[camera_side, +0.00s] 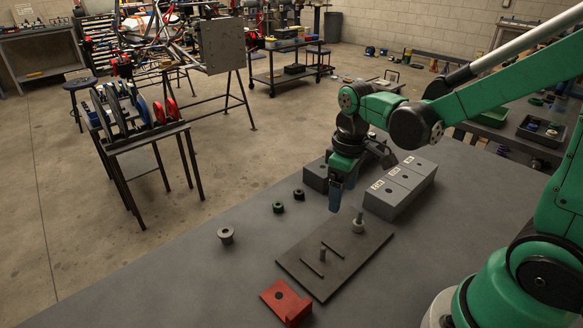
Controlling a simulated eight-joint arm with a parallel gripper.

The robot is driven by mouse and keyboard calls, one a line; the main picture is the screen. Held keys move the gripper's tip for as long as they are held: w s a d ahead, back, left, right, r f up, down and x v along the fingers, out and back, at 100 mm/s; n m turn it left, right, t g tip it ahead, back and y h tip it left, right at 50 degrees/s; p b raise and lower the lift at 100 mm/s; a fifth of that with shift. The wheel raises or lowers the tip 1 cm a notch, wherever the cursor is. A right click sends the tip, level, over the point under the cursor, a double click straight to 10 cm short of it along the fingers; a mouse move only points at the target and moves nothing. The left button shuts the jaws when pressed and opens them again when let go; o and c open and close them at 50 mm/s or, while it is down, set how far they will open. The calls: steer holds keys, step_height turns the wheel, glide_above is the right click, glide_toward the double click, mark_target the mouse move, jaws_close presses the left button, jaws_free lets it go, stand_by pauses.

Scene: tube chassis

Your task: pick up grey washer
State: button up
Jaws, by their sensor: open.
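A grey flanged ring (226,236) stands alone on the grey table at the left. I cannot tell for sure which of the two is the grey washer. My gripper (342,196) points down above the table, behind and a little left of the peg. Its jaws are open, with nothing seen between them. It is apart from both grey rings.
A green ring (278,207) and a black ring (298,194) lie left of my gripper. Grey blocks marked with letters (401,188) stand close to its right. A red bracket (286,302) lies at the front. The plate carries another short post and slots. Bare table lies at the left.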

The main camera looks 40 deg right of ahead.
steer(key=w+a+n, duration=0.4)
steer(key=n, duration=0.5)
steer(key=n+t, duration=0.1)
steer(key=n, duration=2)
glide_above(226, 233)
steer(key=s, duration=0.1)
steer(key=shift+r, duration=0.3)
steer(key=shift+w+a+f+n, duration=0.1)
steer(key=shift+f+n, duration=0.15)
steer(key=shift+n, duration=0.15)
steer(key=shift+w+f, duration=0.15)
steer(key=shift+f, duration=1.15)
steer(key=shift+w+f, duration=0.1)
steer(key=shift+f, duration=1.15)
steer(key=shift+f, duration=0.25)
jaws_close()
